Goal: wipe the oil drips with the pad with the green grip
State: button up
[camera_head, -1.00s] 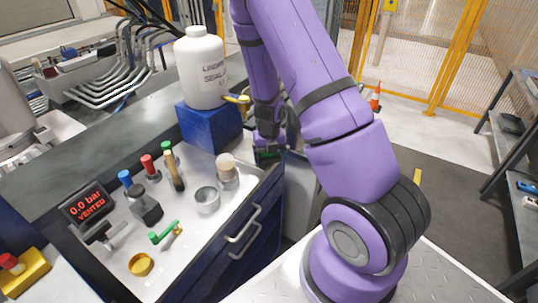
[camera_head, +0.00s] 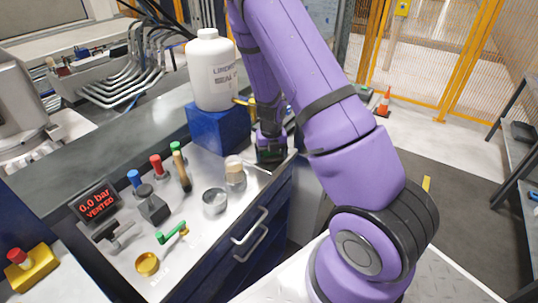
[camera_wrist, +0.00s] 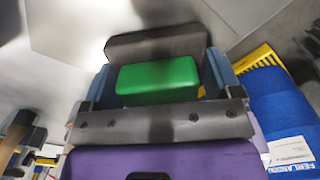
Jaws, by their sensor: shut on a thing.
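My gripper (camera_head: 271,154) is low over the far right corner of the metal worktop, beside the blue block. In the wrist view my gripper (camera_wrist: 158,85) is shut on the green grip (camera_wrist: 158,80) of the pad. A dark, flat part of the pad (camera_wrist: 155,42) shows beyond the grip. In the head view the pad is mostly hidden by my arm and gripper, with a little green (camera_head: 268,155) showing. I cannot tell whether the pad touches the worktop. I cannot make out any oil drips in either view.
A white bottle (camera_head: 212,78) stands on a blue block (camera_head: 217,127) left of my gripper. Drawers (camera_head: 250,235) are below.

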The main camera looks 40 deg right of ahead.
aim_at(279, 163)
jog(key=shift+s+d, duration=0.25)
jog(key=shift+s, duration=0.5)
jog(key=shift+s+d, duration=0.25)
jog(key=shift+s, duration=0.5)
jog(key=shift+w+f, duration=0.1)
jog(key=shift+w+a+f, duration=0.1)
jog(key=shift+w+a, duration=0.25)
jog(key=shift+w, duration=0.5)
jog(key=shift+w+a+f, duration=0.1)
jog(key=shift+w+a, duration=0.25)
jog(key=shift+w, duration=0.5)
jog(key=shift+r, duration=0.15)
jog(key=shift+w+a+r, duration=0.1)
jog(key=shift+w+r, duration=0.05)
jog(key=shift+r, duration=2.6)
jog(key=shift+w+d+r, duration=0.1)
jog(key=shift+d+r, duration=0.05)
jog(key=shift+d, duration=0.05)
